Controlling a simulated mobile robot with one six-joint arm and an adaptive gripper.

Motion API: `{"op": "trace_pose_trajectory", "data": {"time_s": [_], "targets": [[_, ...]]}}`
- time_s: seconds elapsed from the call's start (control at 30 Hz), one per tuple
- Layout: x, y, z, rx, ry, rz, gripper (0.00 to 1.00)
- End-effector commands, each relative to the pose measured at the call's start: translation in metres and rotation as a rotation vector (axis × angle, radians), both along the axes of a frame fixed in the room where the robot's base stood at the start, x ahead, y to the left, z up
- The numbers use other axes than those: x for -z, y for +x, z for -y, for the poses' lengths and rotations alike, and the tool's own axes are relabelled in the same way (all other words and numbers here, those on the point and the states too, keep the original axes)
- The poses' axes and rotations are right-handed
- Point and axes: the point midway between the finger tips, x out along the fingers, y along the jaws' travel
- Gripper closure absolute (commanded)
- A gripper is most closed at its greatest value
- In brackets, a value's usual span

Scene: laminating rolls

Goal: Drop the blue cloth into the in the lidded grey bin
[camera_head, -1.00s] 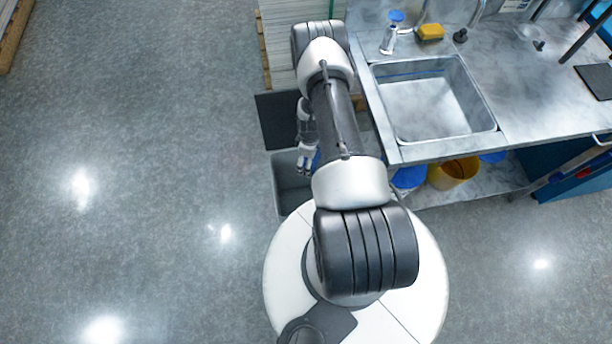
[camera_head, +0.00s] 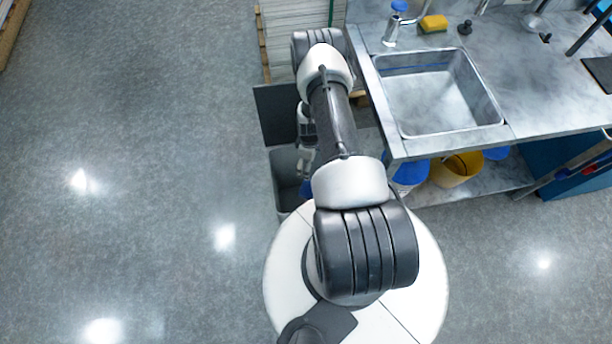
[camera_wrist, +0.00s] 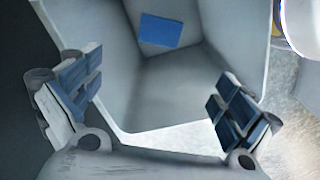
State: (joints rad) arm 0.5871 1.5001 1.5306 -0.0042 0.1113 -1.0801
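The grey bin (camera_head: 283,180) stands on the floor left of the sink bench, its dark lid (camera_head: 273,113) open at the back. The bin's pale inner walls (camera_wrist: 205,75) fill the middle of the wrist view. The blue cloth (camera_wrist: 160,31) shows there as a small flat rectangle inside the bin, apart from both fingers. In the head view a bit of blue cloth (camera_head: 306,188) shows below the fingers, partly hidden by my arm. My gripper (camera_wrist: 158,92) is open and empty over the bin; it also shows in the head view (camera_head: 304,172). Whether the cloth is resting or falling I cannot tell.
The steel bench with a sink (camera_head: 435,95) stands right of the bin. A yellow bucket (camera_head: 456,169) and blue-topped containers (camera_head: 407,172) sit on its lower shelf. A stack of pale sheets (camera_head: 295,40) stands behind the bin.

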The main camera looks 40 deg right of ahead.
Motion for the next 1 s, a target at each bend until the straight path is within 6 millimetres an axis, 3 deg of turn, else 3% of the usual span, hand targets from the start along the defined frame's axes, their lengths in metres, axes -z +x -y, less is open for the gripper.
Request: {"op": "trace_pose_trajectory", "data": {"time_s": [0.3, 0.43, 0.8, 1.0], "targets": [[-0.001, 0.0, 0.0, 0.0, 0.0, 0.0, 0.0], [-0.01, 0.001, 0.001, 0.0, -0.001, 0.002, 0.0], [-0.084, 0.001, 0.001, 0.0, -0.002, 0.002, 0.0], [-0.112, 0.001, 0.0, 0.0, -0.001, 0.002, 0.0]]}}
